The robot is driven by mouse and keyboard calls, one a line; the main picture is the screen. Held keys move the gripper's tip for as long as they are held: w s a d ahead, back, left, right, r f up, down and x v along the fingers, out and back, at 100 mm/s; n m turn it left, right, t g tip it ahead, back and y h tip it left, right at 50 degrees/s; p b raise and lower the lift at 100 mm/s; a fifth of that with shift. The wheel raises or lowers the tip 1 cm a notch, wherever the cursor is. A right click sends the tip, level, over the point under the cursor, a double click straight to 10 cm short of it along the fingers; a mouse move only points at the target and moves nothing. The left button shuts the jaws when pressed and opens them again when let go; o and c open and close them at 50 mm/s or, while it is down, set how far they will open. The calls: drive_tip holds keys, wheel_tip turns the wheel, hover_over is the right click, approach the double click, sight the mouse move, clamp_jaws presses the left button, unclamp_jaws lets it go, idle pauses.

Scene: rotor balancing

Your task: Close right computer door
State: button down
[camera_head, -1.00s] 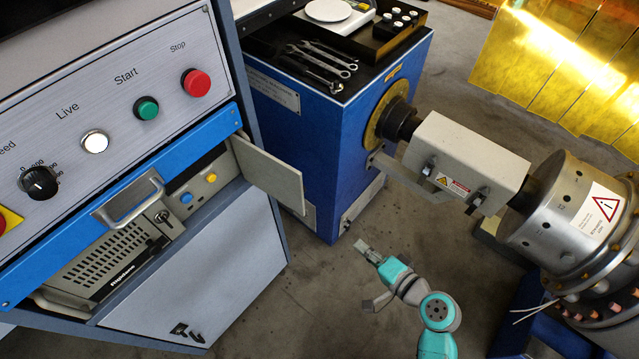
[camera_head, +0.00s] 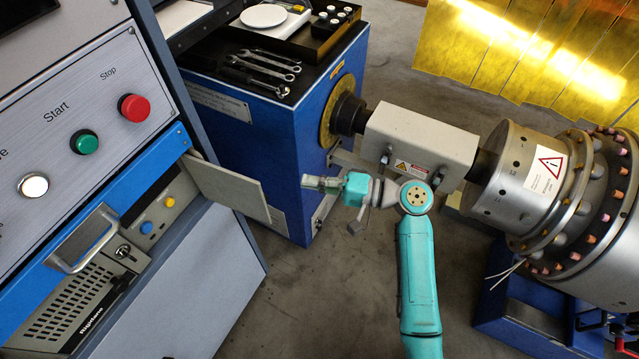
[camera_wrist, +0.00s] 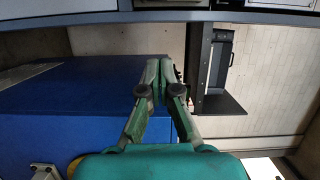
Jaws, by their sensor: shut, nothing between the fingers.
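The right computer door (camera_head: 228,188) is a thin grey-beige panel in the head view. It stands open, sticking out to the right from the edge of the console's computer bay. The computer (camera_head: 80,290), with a vented front and a blue and a yellow button, shows to its left. My gripper (camera_head: 308,183) is shut and empty, to the right of the door's free edge and apart from it in the picture, pointing left. In the wrist view the closed fingers (camera_wrist: 160,68) meet at centre; I cannot clearly make out the door there.
A blue cabinet (camera_head: 275,140) with wrenches (camera_head: 268,66) on top stands behind the door and gripper. The rotor machine (camera_head: 530,190) is at the right. Start and stop buttons (camera_head: 134,107) sit on the console above the door.

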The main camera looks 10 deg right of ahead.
drive_tip(key=a, duration=0.7)
drive_tip(key=shift+s+a, duration=0.35)
drive_tip(key=shift+s, duration=0.1)
drive_tip(key=shift+s+f, duration=0.1)
